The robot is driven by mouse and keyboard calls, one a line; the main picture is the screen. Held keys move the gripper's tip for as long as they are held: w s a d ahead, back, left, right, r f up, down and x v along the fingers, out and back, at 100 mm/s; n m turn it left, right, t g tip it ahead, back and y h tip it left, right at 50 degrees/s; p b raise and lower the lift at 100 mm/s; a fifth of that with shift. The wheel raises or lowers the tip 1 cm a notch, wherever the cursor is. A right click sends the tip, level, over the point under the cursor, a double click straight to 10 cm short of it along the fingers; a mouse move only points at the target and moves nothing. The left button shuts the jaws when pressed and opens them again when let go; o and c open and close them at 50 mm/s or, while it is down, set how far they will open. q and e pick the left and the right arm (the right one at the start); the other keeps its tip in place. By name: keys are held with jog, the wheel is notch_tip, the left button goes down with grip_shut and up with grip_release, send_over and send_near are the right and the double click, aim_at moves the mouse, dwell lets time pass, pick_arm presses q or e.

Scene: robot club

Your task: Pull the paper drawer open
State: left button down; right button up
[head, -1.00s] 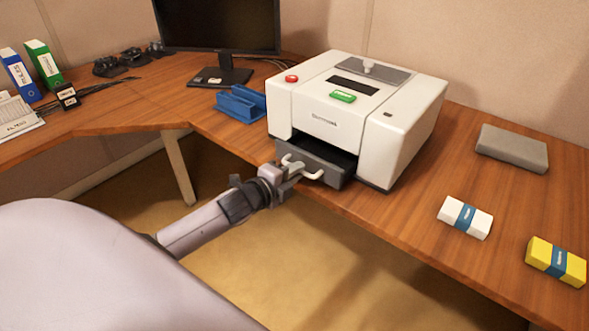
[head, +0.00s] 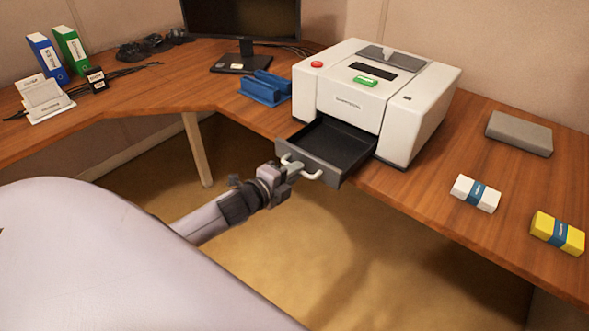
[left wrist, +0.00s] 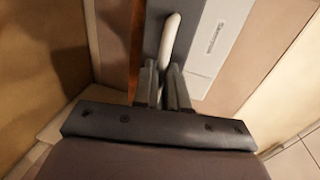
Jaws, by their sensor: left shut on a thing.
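The white printer (head: 352,103) stands on the wooden desk in the head view. Its dark grey paper drawer (head: 341,141) sticks well out of the front, past the desk edge, and its tray looks empty. The drawer has a white bar handle (head: 313,176) on its front. My left gripper (head: 291,168) is at the handle and shut on it. In the left wrist view my left gripper's fingers (left wrist: 163,88) close around the white handle (left wrist: 171,38). My right gripper is not in view.
A blue tray (head: 265,88) sits left of the printer. A white pack (head: 475,193), a yellow pack (head: 557,232) and a grey box (head: 519,132) lie to the right. A monitor (head: 240,22) stands behind. The space in front of the desk edge is open floor.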

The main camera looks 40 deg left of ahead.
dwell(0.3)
pick_arm(q)
jog(key=c, duration=1.2)
grip_release()
jog(key=shift+o, duration=0.2)
jog(key=v, duration=0.7)
jog(key=shift+s, duration=0.15)
jog(key=s+d+f+n+g+p, duration=0.2)
jog(key=s+d+f+n, duration=0.2)
jog(key=s+d+n, duration=0.3)
jog(key=s+d+f+n+g+h+p, duration=0.1)
jog(key=s+d+f+n+g+p, duration=0.1)
jog(key=s+d+f+n, duration=0.3)
jog(key=s+d+n+g, duration=0.1)
jog(key=s+d+n, duration=0.1)
jog(key=s+n, duration=0.2)
jog(key=shift+d+f+n, duration=0.2)
jog(key=shift+d+n, duration=0.1)
